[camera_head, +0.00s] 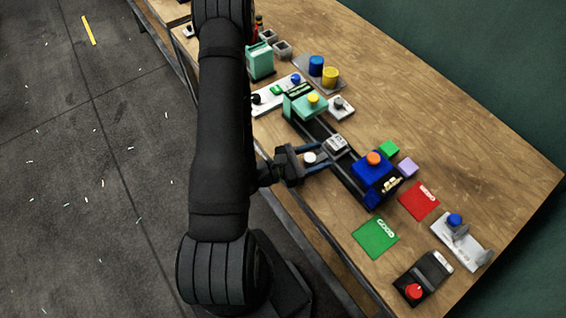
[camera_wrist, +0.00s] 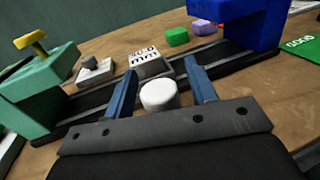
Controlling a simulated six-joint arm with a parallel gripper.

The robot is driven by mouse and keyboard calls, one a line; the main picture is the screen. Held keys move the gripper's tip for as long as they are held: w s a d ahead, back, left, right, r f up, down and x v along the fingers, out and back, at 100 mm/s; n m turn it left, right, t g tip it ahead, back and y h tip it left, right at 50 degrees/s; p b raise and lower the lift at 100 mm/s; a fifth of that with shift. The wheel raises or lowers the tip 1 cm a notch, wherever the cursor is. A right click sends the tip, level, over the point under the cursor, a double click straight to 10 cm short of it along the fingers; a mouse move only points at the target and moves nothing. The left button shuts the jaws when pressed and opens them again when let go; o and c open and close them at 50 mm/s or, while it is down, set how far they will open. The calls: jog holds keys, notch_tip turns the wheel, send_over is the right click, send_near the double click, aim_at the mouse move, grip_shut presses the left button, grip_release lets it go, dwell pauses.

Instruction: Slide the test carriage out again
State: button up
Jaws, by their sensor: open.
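The test carriage (camera_head: 337,143) is a small grey block with markings on top. It sits on a black rail between a green press (camera_head: 305,107) and a blue press (camera_head: 371,169), clear of both. In the wrist view the carriage (camera_wrist: 150,64) lies just beyond my fingertips, and a white round knob (camera_wrist: 159,96) stands on its near side. My gripper (camera_head: 322,156) is open, with its blue fingers on either side of the knob. Gaps show on both sides of the knob in the wrist view (camera_wrist: 162,76). The knob also shows in the head view (camera_head: 310,158).
A green mat marked GOOD (camera_head: 376,238) and a red mat (camera_head: 419,201) lie right of the rail. A red-button box (camera_head: 414,290) and a grey fixture (camera_head: 463,240) stand near the right edge. Green and purple blocks (camera_head: 408,167) lie behind the blue press.

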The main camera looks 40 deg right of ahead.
jog(key=v, duration=1.7)
jog(key=shift+a, duration=0.25)
jog(key=shift+d, duration=0.15)
dwell(0.4)
jog(key=shift+x, duration=5.9)
jog(key=shift+w, duration=0.1)
jog(key=shift+x, duration=2.6)
jog(key=shift+d, duration=0.15)
jog(key=shift+w, duration=0.5)
